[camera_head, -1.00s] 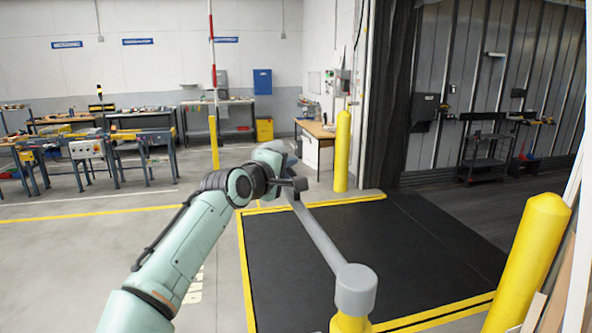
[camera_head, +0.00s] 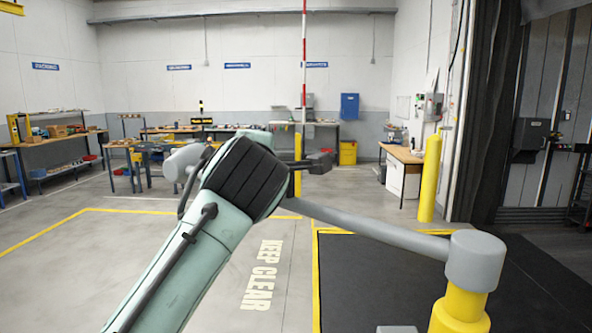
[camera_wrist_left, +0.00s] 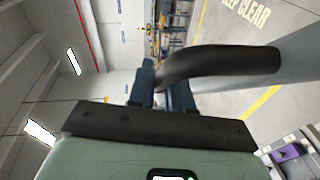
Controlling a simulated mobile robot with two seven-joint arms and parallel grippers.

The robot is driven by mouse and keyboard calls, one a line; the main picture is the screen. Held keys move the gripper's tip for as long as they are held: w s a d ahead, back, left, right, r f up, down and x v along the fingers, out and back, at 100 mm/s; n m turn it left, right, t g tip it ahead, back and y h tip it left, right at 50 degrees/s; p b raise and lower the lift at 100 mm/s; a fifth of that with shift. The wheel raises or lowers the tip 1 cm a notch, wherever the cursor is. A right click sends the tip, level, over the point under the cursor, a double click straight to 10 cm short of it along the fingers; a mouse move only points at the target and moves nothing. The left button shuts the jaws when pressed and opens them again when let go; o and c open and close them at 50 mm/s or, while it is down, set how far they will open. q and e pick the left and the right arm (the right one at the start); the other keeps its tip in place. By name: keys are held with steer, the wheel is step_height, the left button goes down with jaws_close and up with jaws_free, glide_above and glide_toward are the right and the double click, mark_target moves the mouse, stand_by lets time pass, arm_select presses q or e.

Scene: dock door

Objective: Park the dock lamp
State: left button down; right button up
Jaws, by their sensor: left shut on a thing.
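The dock lamp's grey arm (camera_head: 380,231) runs leftward from a grey pivot cap (camera_head: 475,258) on a yellow post (camera_head: 460,312). It passes behind my left arm. A grey rounded lamp head (camera_head: 183,162) shows beyond my arm on its left side. In the wrist view the grey lamp arm (camera_wrist_left: 303,62) carries a curved black handle (camera_wrist_left: 220,62). My left gripper (camera_wrist_left: 163,84) is shut on this handle, with its two dark blue fingers at the handle's end. In the head view my forearm hides most of the grip. My right gripper is out of view.
A black dock mat (camera_head: 375,285) with a yellow edge lies at right. A yellow bollard (camera_head: 429,180) stands behind it, beside a wooden desk (camera_head: 402,155). Workbenches line the back wall. The floor at left, marked KEEP CLEAR (camera_head: 263,275), is free.

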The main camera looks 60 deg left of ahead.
arm_select(q)
steer(key=s+d+n+g+y+b, duration=0.1)
steer(key=s+d+n+g, duration=0.6)
steer(key=s, duration=1)
steer(key=shift+s+d+g+y+b, duration=0.2)
steer(key=shift+d+g+y+b, duration=0.25)
steer(key=shift+d+g, duration=1.5)
steer(key=shift+d+t, duration=0.25)
steer(key=c, duration=1.3)
jaws_free()
steer(key=shift+c, duration=0.2)
steer(key=shift+o, duration=1)
steer(key=shift+s+d, duration=0.15)
steer(key=shift+d, duration=0.05)
steer(key=shift+a, duration=0.15)
